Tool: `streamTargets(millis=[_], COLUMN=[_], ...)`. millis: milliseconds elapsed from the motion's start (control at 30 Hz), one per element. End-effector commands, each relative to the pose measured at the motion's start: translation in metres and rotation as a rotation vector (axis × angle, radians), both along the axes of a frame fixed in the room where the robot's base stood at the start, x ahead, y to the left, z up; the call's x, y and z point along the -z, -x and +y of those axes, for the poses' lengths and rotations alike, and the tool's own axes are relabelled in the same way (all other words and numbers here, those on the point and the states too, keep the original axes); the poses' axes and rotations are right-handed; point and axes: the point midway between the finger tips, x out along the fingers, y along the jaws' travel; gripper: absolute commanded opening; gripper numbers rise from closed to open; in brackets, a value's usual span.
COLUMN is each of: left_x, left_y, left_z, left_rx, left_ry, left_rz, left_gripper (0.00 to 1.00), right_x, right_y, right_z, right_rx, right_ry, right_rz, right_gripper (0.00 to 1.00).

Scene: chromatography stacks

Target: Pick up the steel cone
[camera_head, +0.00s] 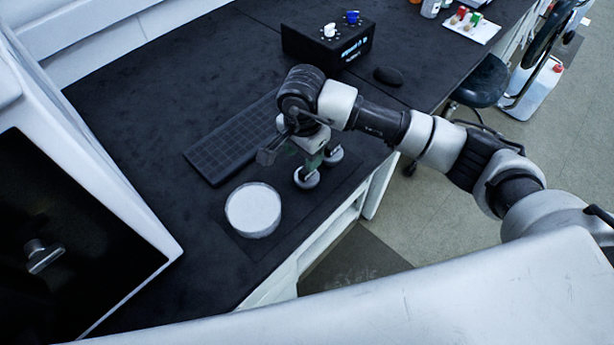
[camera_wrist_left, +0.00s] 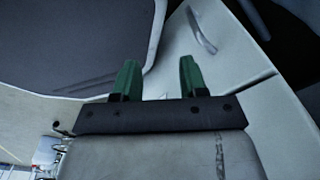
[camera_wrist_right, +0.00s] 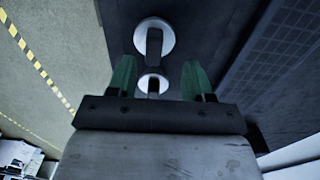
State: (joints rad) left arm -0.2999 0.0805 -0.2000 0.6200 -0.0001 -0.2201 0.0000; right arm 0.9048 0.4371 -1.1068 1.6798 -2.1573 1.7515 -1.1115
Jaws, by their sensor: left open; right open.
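Two round, pale metallic pieces with dark middles stand on the bench, one nearer (camera_head: 306,180) and one farther (camera_head: 334,154). In the right wrist view they line up as an upper disc (camera_wrist_right: 168,24) and a lower disc (camera_wrist_right: 143,84). I cannot tell surely which one is the steel cone. My right gripper (camera_head: 311,160) is open above them. Its green fingers (camera_wrist_right: 158,70) flank the line of the two pieces, with nothing visibly held. My left gripper (camera_wrist_left: 159,75) is open and empty, away from the pieces and outside the head view.
A white-topped round dish (camera_head: 253,208) stands on a dark mat left of the two pieces. A black gridded pad (camera_head: 225,150) lies behind. A black box with knobs (camera_head: 326,45) and a dark mouse-like object (camera_head: 388,76) are farther back. The bench edge runs close by.

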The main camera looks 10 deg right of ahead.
Motion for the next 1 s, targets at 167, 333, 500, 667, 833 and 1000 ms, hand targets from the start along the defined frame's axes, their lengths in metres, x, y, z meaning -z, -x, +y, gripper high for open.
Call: streamTargets(millis=[167,333,500,667,833,1000], left_x=[-0.006,-0.014,-0.015,-0.014,-0.014,-0.014], left_y=[0.000,0.000,0.000,0.000,0.000,0.000], left_z=[0.000,0.000,0.000,0.000,0.000,0.000], left_rx=[0.000,0.000,0.000,0.000,0.000,0.000], left_ry=[0.000,0.000,0.000,0.000,0.000,0.000], left_rz=[0.000,0.000,0.000,0.000,0.000,0.000], left_gripper=[0.43,0.43,0.43,0.43,0.43,0.43], right_x=[0.013,0.039,0.055,0.056,0.056,0.056], right_y=[0.003,0.008,0.007,0.007,0.007,0.007], right_z=[-0.001,-0.003,-0.003,-0.003,-0.003,-0.003], right_rx=[0.002,0.002,0.001,0.000,0.000,0.000], right_ry=[0.000,0.000,-0.001,-0.001,-0.001,-0.001], right_rz=[0.005,0.005,0.001,0.000,0.000,0.000], right_gripper=[0.51,0.51,0.51,0.51,0.36,0.10])
